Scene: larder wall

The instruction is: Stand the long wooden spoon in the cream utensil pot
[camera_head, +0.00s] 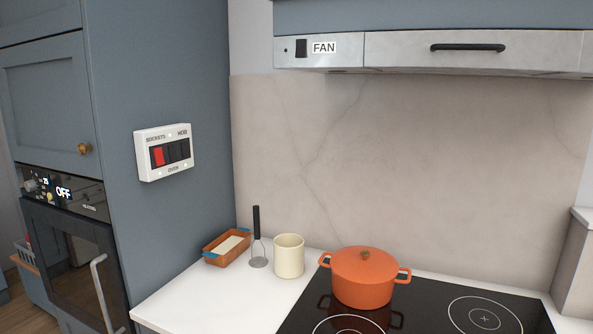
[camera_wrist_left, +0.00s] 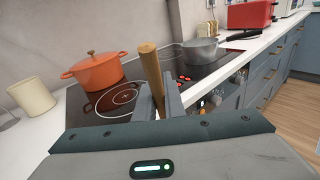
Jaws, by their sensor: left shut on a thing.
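The cream utensil pot (camera_head: 289,257) stands upright on the white worktop in the head view and looks empty from this angle. It also shows at the left edge of the left wrist view (camera_wrist_left: 32,97). My left gripper (camera_wrist_left: 160,101) is shut on the wooden spoon (camera_wrist_left: 149,62), whose pale wooden shaft rises between the fingers, tilted slightly. The spoon's other end is hidden behind the gripper. In the wrist view the pot is left of the gripper and apart from it. Neither gripper shows in the head view.
An orange lidded pot (camera_head: 364,277) stands on the black hob (camera_head: 440,312), right of the cream pot. A masher (camera_head: 257,238) and a brown dish (camera_head: 227,247) are to its left. A grey saucepan (camera_wrist_left: 200,51) is farther right. The worktop's front left (camera_head: 200,301) is clear.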

